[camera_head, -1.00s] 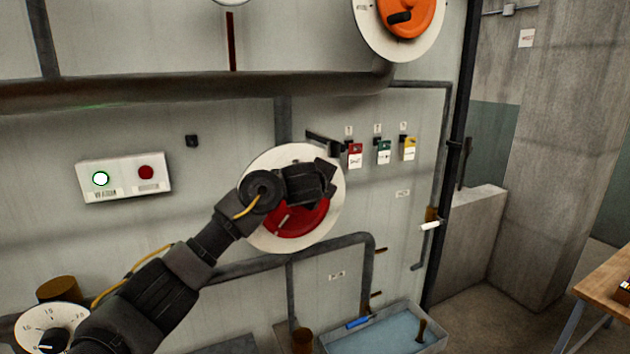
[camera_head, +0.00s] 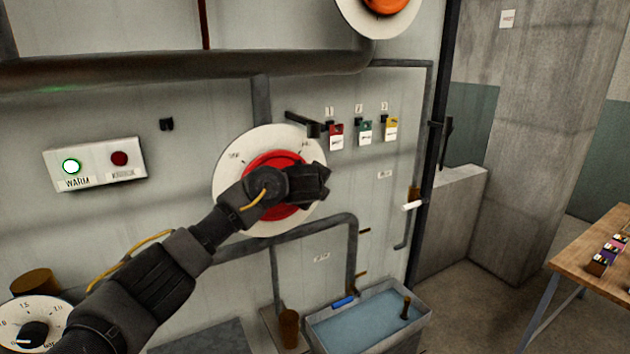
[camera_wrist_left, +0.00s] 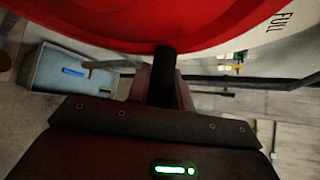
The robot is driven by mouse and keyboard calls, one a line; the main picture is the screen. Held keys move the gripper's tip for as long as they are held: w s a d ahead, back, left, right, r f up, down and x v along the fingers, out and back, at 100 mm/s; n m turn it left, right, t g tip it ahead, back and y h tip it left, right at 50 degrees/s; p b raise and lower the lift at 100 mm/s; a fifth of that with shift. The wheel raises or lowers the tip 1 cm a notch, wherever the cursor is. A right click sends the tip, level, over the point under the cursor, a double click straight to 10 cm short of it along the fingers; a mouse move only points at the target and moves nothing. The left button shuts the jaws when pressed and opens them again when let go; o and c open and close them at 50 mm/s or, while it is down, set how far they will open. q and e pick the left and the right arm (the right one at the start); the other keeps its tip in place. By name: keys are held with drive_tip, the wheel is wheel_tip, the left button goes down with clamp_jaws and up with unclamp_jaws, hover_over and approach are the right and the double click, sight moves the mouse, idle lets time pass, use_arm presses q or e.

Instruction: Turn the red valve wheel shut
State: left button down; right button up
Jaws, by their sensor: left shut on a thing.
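The red valve wheel (camera_head: 262,162) sits on a round white dial plate (camera_head: 229,178) on the grey wall panel, near the middle of the head view. My left gripper (camera_head: 312,186) is at the wheel's right side, and my forearm and wrist cover its lower left part. In the left wrist view the red wheel (camera_wrist_left: 130,25) fills the top, with a dark handle peg (camera_wrist_left: 164,65) coming from it into the jaws. My left gripper (camera_wrist_left: 163,92) is shut on this peg. The white plate reads FULL there. My right gripper is not in view.
Coloured tags (camera_head: 364,132) hang at upper right. Pipes (camera_head: 300,229) run around the dial. A water basin (camera_head: 367,317) stands below, a wooden table (camera_head: 590,262) far right.

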use_arm(q)
drive_tip(key=shift+a+f+m+g+y, duration=0.1)
drive_tip(key=shift+f+m+g+y, duration=0.2)
drive_tip(key=shift+f+y, duration=0.15)
drive_tip(key=shift+s+a+f+m+g+y+p, duration=0.15)
drive_tip(key=shift+a+f+m+g+y+p, duration=0.45)
drive_tip(key=shift+f+p, duration=0.3)
drive_tip(key=shift+s+a+f+m+g+y+p, duration=0.25)
drive_tip(key=shift+f+m+g+y+p, duration=0.15)
drive_tip(key=shift+f+y+p, duration=0.5)
drive_tip(key=shift+s+a+f+m+g+y+p, duration=0.1)
drive_tip(key=shift+a+f+m+g+y+p, duration=0.45)
drive_tip(key=shift+p, duration=0.5)
drive_tip(key=shift+f, duration=0.1)
